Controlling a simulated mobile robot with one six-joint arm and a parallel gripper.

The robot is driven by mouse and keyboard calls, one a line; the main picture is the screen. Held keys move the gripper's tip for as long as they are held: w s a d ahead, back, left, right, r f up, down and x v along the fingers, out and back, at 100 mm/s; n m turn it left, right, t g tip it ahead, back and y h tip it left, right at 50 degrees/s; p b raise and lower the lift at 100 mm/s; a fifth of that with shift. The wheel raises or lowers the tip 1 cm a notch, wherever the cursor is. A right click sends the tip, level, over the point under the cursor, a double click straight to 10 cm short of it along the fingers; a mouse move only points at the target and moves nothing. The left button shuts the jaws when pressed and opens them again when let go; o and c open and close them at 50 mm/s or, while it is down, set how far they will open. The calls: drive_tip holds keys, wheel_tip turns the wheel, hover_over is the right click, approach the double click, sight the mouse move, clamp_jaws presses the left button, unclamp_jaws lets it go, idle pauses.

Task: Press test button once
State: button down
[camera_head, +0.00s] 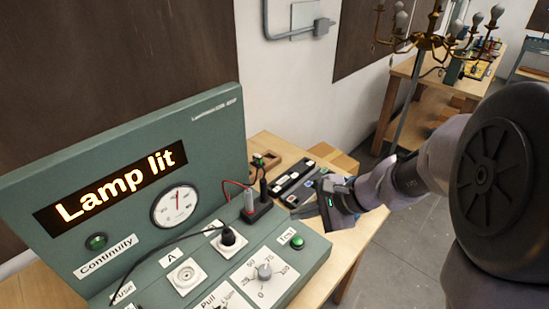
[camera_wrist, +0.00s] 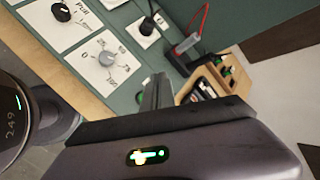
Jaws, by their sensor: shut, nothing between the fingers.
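The green test button (camera_head: 297,242) sits beside its "Test" label (camera_head: 286,236) near the right edge of the sloped green panel (camera_head: 315,262). The panel's upright display (camera_head: 118,186) reads "Lamp lit" in glowing letters. My gripper (camera_head: 303,211) is shut and empty. It is above and behind the button in the head view, apart from it. In the wrist view my gripper's fingers (camera_wrist: 157,90) point toward the panel's edge.
A rotary dial (camera_head: 264,271), a socket marked A (camera_head: 187,275) and a black plug (camera_head: 228,236) sit on the panel. A red lead (camera_wrist: 201,22) rises behind. A black tray (camera_head: 292,177) lies on the bench. A chandelier (camera_head: 425,40) stands farther back.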

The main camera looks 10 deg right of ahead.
sight(301, 242)
drive_tip(key=shift+w+d+f+m+t, duration=0.3)
drive_tip(key=shift+w+d+f+m, duration=0.45)
drive_tip(key=shift+w, duration=0.2)
drive_tip(key=shift+f, duration=0.15)
wheel_tip(301, 242, down, 8)
drive_tip(key=b, duration=0.7)
drive_tip(key=shift+f, duration=0.25)
idle(0.9)
drive_tip(key=shift+f+b, duration=0.45)
drive_tip(key=shift+b, duration=0.1)
drive_tip(key=shift+f+b, duration=0.35)
drive_tip(key=shift+b, duration=0.1)
idle(0.4)
drive_tip(key=shift+r, duration=0.15)
drive_tip(key=shift+r+p, duration=0.6)
drive_tip(key=shift+r, duration=0.05)
